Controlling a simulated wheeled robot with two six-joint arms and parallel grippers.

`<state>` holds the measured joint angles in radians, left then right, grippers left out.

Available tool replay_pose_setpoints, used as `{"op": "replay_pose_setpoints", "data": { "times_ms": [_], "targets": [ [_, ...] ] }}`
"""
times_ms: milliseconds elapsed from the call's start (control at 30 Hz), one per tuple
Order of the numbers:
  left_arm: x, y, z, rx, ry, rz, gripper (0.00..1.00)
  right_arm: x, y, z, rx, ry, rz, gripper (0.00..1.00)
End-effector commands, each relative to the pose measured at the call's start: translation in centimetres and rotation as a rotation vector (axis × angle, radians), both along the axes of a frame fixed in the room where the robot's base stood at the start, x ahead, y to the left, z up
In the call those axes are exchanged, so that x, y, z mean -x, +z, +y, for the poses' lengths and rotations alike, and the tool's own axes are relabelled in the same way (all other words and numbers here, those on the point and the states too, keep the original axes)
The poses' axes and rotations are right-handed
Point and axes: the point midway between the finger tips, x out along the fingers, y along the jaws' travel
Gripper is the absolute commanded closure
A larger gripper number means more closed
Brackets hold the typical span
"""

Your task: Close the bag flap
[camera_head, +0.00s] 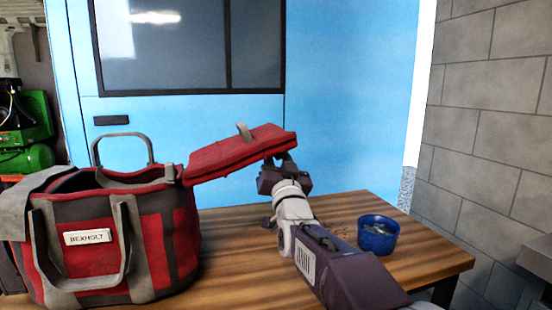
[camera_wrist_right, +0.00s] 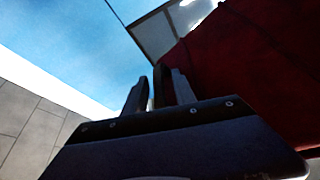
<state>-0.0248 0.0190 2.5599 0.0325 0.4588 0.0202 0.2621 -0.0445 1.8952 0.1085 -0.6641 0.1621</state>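The red and grey bag (camera_head: 155,232) stands upright on the table at the left of the head view, its top open. Its red flap (camera_head: 235,153) sticks out to the right from the bag's rim, raised above the table and tilted slightly up, with a small grey tab on top. My right gripper (camera_head: 279,160) is just under the flap's outer right end, its fingers pointing up and apart. In the right wrist view the fingers (camera_wrist_right: 158,92) show a gap, and the flap's dark red underside (camera_wrist_right: 245,75) fills the right. Contact is unclear. My left gripper is not in view.
A blue cup (camera_head: 378,238) with small items stands on the wooden table (camera_head: 438,262) right of my right arm. A grey bag handle (camera_head: 122,137) stands up at the rim. A blue door panel is behind, a grey block wall at right.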

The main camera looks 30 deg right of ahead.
Motion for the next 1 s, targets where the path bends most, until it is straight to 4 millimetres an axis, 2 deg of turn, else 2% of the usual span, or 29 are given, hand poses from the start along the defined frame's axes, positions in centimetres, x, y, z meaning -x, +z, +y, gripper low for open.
{"op": "replay_pose_setpoints", "data": {
  "times_ms": [100, 367, 467, 500, 1000],
  "targets": [
    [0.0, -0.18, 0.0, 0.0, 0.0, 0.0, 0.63, -0.71, 0.25, -0.24, 0.001, 0.0, 0.0, 0.68],
    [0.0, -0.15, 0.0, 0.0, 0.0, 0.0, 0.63, -0.81, 0.36, -0.28, 0.001, 0.0, 0.001, 0.68],
    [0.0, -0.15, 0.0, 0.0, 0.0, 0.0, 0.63, -0.81, 0.35, -0.27, 0.001, 0.0, 0.001, 0.95],
    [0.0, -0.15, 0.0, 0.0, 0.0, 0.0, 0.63, -0.81, 0.36, -0.26, 0.001, 0.0, 0.001, 1.0],
    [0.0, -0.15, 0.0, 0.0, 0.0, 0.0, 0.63, -0.8, 0.32, -0.24, 0.0, 0.001, 0.001, 1.0]
  ]
}}
